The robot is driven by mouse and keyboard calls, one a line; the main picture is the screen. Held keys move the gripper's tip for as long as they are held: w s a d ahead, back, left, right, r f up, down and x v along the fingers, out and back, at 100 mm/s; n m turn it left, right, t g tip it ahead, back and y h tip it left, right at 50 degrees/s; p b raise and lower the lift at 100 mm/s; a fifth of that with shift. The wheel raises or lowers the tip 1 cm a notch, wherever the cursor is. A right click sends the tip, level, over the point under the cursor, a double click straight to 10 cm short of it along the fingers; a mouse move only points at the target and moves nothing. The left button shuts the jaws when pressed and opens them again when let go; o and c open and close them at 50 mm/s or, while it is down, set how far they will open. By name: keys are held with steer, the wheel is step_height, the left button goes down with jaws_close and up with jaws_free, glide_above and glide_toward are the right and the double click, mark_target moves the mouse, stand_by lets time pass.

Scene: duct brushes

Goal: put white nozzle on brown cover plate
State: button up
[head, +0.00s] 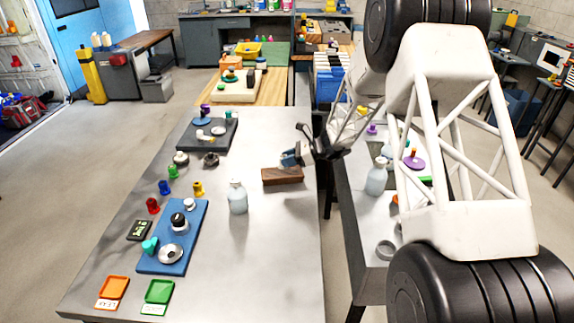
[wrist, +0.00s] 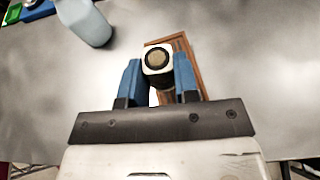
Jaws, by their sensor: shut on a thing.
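My gripper (head: 292,157), with blue fingers, is at the right part of the table, just above the brown cover plate (head: 283,177). In the wrist view, my gripper (wrist: 158,72) is shut on the white nozzle (wrist: 157,60), which has a white squarish rim, a tan round centre and a dark lower part. The nozzle overlaps the left part of the brown plate, which also shows in the wrist view (wrist: 184,52). I cannot tell whether nozzle and plate touch. In the head view the fingers hide most of the nozzle.
A translucent bottle (head: 238,198) stands left of the plate, near my gripper. A blue tray (head: 190,243) and a dark tray (head: 213,147) hold several parts at the left. Small coloured pieces stand between them. The table's right edge is close to the plate.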

mark_target(287, 172)
steer(key=shift+w+a, duration=0.2)
steer(key=shift+w, duration=0.5)
steer(key=shift+f, duration=0.1)
steer(key=shift+f, duration=1.65)
steer(key=shift+f, duration=0.15)
steer(key=o, duration=0.9)
steer(key=shift+d+r, duration=0.15)
steer(key=shift+r, duration=0.05)
steer(key=v, duration=1.1)
steer(key=shift+d+r, duration=0.1)
steer(key=shift+d, duration=0.25)
